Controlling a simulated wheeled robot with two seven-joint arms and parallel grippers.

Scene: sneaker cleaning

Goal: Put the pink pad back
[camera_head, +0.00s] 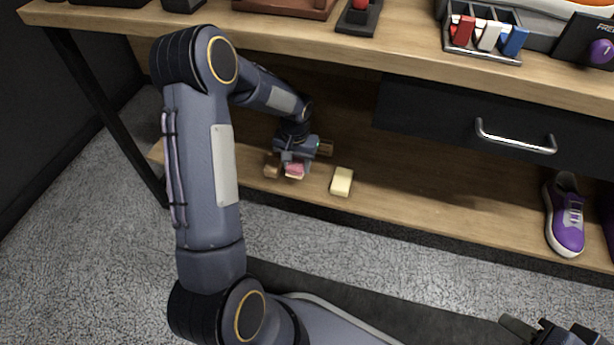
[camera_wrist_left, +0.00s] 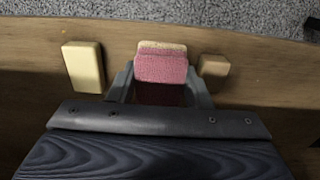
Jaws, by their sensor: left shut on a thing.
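The pink pad (camera_head: 295,170) is at the lower wooden shelf under the table, with a pale yellow layer on one side. My left gripper (camera_head: 294,165) is shut on it, reaching down from above. In the left wrist view the pad (camera_wrist_left: 161,69) sits between the two fingers, pink face toward the camera. I cannot tell whether it touches the shelf. My right gripper (camera_head: 550,332) is at the bottom right corner of the head view, its fingers apart and nothing seen between them; part of it is cut off.
On the lower shelf (camera_head: 420,209), a pale yellow block (camera_head: 341,181) and a small tan block (camera_head: 271,167) flank the pad. A purple sneaker (camera_head: 566,214) stands at the right. The tabletop (camera_head: 290,31) and a drawer (camera_head: 430,117) overhang the shelf.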

